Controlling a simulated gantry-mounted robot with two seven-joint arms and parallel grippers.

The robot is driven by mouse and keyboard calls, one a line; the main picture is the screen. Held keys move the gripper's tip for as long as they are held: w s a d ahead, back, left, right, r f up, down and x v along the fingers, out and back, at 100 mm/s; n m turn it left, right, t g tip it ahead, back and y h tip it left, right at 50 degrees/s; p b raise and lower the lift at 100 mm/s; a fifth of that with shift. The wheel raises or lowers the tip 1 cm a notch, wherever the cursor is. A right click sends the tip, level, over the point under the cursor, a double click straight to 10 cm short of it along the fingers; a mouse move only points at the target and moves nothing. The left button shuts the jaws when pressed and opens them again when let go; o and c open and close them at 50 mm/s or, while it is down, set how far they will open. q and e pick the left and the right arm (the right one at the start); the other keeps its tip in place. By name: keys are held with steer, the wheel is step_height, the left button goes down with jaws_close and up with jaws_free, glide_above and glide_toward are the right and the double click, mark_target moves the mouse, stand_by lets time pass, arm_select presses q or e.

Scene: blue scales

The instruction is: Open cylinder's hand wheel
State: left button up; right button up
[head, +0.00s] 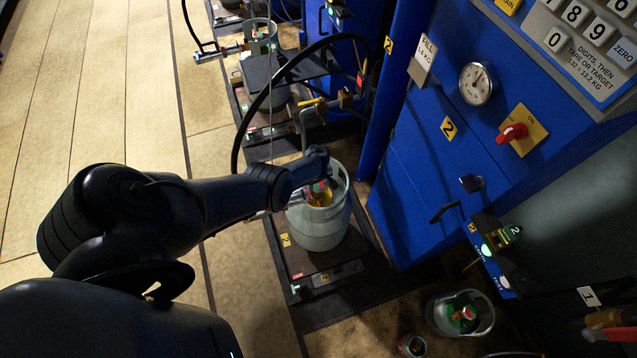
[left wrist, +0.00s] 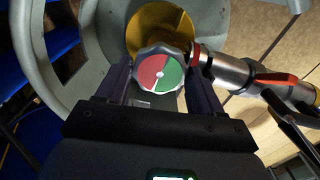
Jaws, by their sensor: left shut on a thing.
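The grey gas cylinder (head: 320,228) stands upright on a scale platform (head: 345,262) marked 2. Its hand wheel (left wrist: 160,74), with a red and green face and a pale pointer between the halves, shows at the middle of the left wrist view. My left gripper (head: 312,186) reaches into the cylinder's collar from the left. In the left wrist view its two dark fingers (left wrist: 160,88) flank the wheel's rim and are shut on it. The wheel is mostly hidden by the gripper in the head view. My right gripper is in neither view.
A metal filling connector (left wrist: 228,70) with an orange lever (left wrist: 275,80) adjoins the valve. A black hose (head: 250,110) arches behind the cylinder. A blue cabinet (head: 420,190) with a gauge (head: 476,84) and red knob (head: 512,133) stands to the right. A bucket (head: 462,314) is at lower right.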

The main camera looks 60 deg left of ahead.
mark_target(318, 185)
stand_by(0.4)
arm_select(q)
steer(key=o, duration=1)
steer(key=shift+o, duration=0.2)
steer(key=shift+r, duration=0.1)
step_height(318, 185, up, 11)
steer(key=p, duration=0.8)
steer(key=shift+f+p, duration=0.2)
steer(key=shift+p, duration=0.2)
